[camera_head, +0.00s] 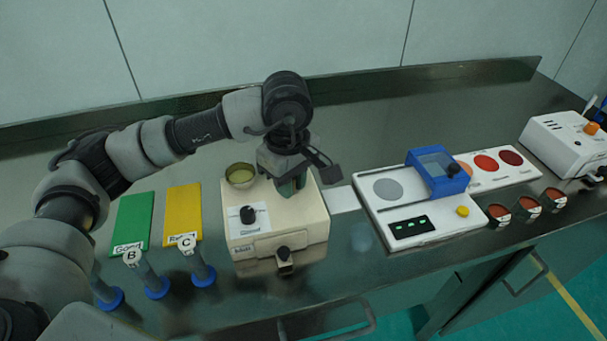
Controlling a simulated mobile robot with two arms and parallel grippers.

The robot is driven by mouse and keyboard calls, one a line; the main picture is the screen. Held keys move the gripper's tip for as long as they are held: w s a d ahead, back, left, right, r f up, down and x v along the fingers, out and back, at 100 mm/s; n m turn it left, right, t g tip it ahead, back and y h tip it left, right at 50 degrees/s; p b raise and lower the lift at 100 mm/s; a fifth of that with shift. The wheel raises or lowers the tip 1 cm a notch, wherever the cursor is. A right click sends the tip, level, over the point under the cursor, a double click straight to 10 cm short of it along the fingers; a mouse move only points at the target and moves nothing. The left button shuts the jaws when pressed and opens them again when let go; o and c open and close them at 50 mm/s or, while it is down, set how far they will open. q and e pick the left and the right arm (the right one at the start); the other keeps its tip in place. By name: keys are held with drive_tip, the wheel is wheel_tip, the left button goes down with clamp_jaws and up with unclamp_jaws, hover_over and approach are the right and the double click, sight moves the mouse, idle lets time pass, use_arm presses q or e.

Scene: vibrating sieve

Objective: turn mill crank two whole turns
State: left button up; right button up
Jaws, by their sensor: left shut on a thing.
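The mill appears to be the cream box-shaped machine (306,238) at the middle of the bench. My left gripper (291,184) points down over the back right of the mill's top. It is shut on what appears to be the mill crank, which the gripper and wrist mostly hide. The crank's angle cannot be told. My right gripper is out of view.
Green (133,218) and yellow (183,210) mats lie to the left, with several blue-based tubes (155,284) before them. A white panel (377,218) with a blue box (438,188), small red-filled cups (527,207) and a white device (560,145) stand to the right. The rear bench is clear.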

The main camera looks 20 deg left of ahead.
use_arm(q)
drive_tip(key=shift+s+a+f, duration=0.1)
drive_tip(key=shift+a+f, duration=0.05)
drive_tip(key=shift+a, duration=0.35)
drive_tip(key=shift+f, duration=0.1)
drive_tip(key=shift+a+b, duration=0.2)
drive_tip(key=shift+b, duration=0.15)
drive_tip(key=shift+a, duration=0.55)
drive_tip(key=shift+w+a+b, duration=0.1)
drive_tip(key=shift+w+b, duration=0.1)
drive_tip(key=shift+b, duration=0.15)
